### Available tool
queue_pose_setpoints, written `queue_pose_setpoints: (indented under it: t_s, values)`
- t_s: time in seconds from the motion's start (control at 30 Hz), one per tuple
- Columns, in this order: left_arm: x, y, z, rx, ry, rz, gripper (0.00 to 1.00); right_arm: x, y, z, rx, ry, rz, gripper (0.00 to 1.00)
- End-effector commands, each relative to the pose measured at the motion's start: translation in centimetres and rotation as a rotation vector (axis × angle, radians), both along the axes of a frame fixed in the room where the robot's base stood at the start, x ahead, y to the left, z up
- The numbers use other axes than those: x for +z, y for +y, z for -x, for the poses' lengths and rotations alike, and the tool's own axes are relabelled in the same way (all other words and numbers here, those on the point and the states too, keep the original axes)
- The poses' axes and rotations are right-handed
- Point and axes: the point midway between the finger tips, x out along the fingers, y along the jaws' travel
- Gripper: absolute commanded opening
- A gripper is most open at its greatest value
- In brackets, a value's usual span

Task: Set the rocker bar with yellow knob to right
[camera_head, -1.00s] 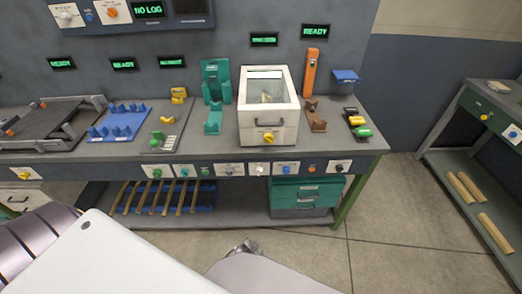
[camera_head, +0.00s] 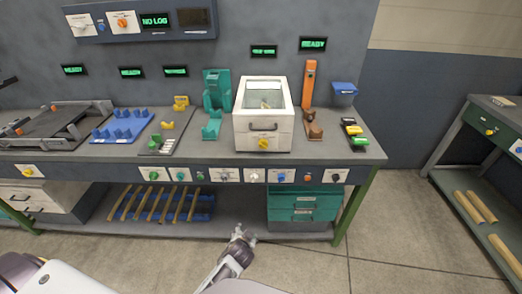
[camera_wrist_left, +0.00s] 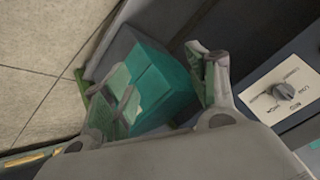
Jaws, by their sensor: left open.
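Yellow knobs show in several places in the head view. One yellow knob (camera_head: 263,143) is on the front of the white box on the bench. Another yellow knob (camera_head: 28,172) is on a white plate at the left of the bench's front panel. A third yellow knob (camera_head: 490,132) is on the far right bench. I cannot tell which belongs to the rocker bar, or its setting. My left gripper (camera_head: 241,235) is low in front of the bench, apart from all of them. Its fingers (camera_wrist_left: 165,90) are open and empty in the left wrist view. My right gripper is not in view.
The teal drawer unit (camera_head: 305,203) stands under the bench, and shows behind my fingers in the left wrist view (camera_wrist_left: 158,88). A black knob (camera_wrist_left: 284,92) on a white plate is at that view's right. Wooden rods (camera_head: 165,203) lie on the lower shelf. The floor in front is clear.

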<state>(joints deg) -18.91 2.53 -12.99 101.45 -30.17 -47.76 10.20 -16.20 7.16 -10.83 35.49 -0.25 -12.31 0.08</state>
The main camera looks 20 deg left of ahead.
Motion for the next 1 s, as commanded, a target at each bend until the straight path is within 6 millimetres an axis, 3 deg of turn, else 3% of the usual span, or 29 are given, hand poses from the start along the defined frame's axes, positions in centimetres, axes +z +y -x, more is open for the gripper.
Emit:
queue_pose_setpoints:
  t_s: [0.47, 0.8, 1.0]
  values:
    - [6.7, -0.5, -4.9, -0.006, -0.197, -0.087, 0.58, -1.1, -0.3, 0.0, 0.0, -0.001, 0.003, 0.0]
    - [16.7, -2.1, -10.0, -0.031, -0.477, -0.21, 0.58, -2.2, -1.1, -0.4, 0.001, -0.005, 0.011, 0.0]
    - [22.9, -3.5, -12.1, -0.055, -0.646, -0.286, 0.58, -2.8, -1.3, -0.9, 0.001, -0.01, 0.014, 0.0]
